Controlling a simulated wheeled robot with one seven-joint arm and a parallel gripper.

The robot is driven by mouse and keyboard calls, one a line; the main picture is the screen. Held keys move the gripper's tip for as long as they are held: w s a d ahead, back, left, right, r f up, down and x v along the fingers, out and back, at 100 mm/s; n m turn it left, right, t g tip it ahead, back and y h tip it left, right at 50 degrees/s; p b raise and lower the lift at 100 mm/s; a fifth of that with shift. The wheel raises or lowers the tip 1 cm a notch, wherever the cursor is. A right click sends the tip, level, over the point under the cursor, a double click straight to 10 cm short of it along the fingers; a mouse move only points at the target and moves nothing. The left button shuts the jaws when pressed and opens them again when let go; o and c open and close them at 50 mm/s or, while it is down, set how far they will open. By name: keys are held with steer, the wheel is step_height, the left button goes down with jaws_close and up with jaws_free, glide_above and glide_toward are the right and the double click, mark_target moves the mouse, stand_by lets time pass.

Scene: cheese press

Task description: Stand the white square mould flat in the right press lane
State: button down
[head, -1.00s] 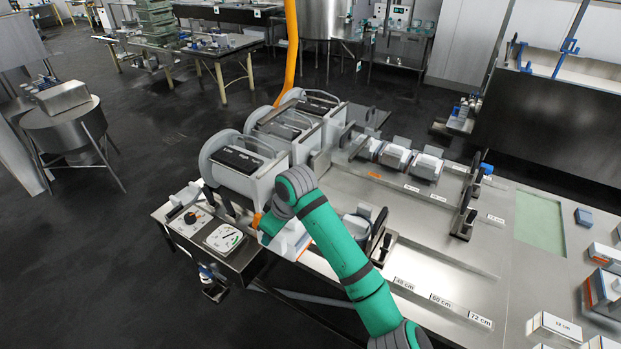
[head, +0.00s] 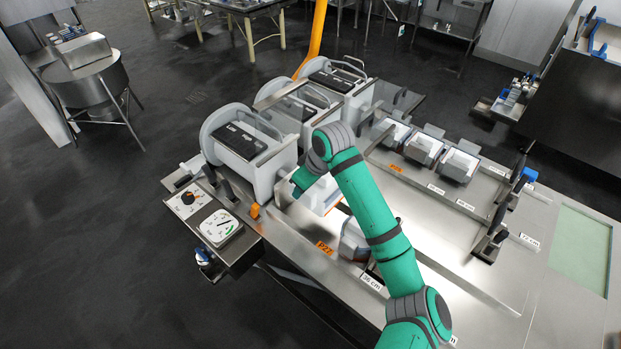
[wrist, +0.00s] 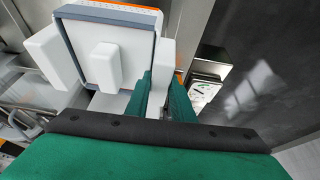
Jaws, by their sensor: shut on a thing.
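A white square mould with a grey rim and a raised white block on its face fills the upper left of the wrist view (wrist: 105,50). My gripper (wrist: 160,98) is shut on a white lug at its right side, one green finger on each side. In the head view my gripper (head: 299,190) is beside the nearest press, and a white body with orange edging, apparently this mould (head: 324,194), shows partly behind my arm. I cannot tell whether it rests on the lane floor. The near lane (head: 300,232) carries an orange label (head: 324,248).
Several white presses stand in a row, the nearest (head: 243,148) beside my gripper. White moulds (head: 425,148) line the farther lane. A white-and-grey piece (head: 355,240) is partly hidden by my arm in the near lane. A control box with a dial (head: 221,226) stands at the front left corner.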

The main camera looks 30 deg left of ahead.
mark_target(315, 199)
steer(key=shift+w+f, duration=0.1)
steer(key=shift+w, duration=0.15)
step_height(315, 199, down, 12)
stand_by(1.1)
steer(key=shift+f, duration=0.1)
steer(key=c, duration=1.5)
jaws_free()
steer(key=shift+o, duration=0.2)
steer(key=shift+s, duration=0.1)
steer(key=v, duration=1)
steer(key=shift+r, duration=5.35)
